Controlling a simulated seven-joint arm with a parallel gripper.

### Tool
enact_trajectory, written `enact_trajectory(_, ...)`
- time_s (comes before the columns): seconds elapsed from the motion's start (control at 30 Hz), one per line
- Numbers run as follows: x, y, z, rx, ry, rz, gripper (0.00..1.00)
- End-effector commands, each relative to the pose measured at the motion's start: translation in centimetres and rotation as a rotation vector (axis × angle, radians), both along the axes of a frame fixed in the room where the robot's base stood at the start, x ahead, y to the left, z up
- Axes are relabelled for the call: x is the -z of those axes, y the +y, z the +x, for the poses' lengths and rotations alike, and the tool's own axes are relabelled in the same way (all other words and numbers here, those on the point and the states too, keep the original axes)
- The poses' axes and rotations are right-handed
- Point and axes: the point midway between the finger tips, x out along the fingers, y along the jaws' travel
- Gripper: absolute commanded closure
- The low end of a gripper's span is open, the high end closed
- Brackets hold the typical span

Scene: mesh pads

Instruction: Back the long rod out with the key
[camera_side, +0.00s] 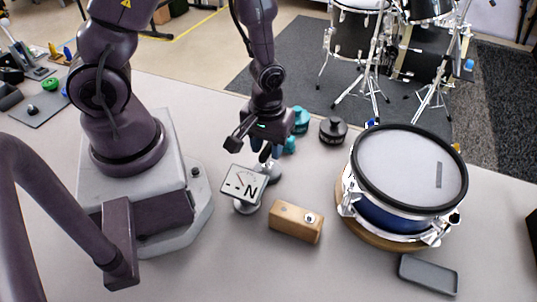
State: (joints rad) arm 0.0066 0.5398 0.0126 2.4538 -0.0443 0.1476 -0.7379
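A blue snare drum (388,212) with a black rim and chrome lugs sits on a round wooden base (345,220) at right of centre. Rods run down its side, but I cannot tell which one is the long rod. My gripper (264,157) points down left of the drum, behind the dial marked N and apart from the drum. Its fingertips are small and dark, and I cannot tell whether they are open or hold anything. I cannot make out the key for certain. A wooden block (291,223) with a small round metal fitting on its end lies in front of the drum's left side.
A tilted dial marked N (243,185) stands left of the wooden block. A shallow grey tray (428,275) lies in front of the drum. A dark round knob-like object (332,130) and teal objects (299,120) stand behind. Table between block and tray is clear.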

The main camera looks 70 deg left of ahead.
Motion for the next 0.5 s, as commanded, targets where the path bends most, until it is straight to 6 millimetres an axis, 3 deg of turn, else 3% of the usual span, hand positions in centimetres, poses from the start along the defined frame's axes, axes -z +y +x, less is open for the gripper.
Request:
enact_trajectory(0.2,0.02,0.01,0.01,0.0,0.0,0.0,0.65)
enact_trajectory(0.37,0.02,0.0,0.0,0.0,0.0,0.0,0.99)
enact_trajectory(0.5,-0.05,0.01,0.01,0.0,0.0,0.0,1.0)
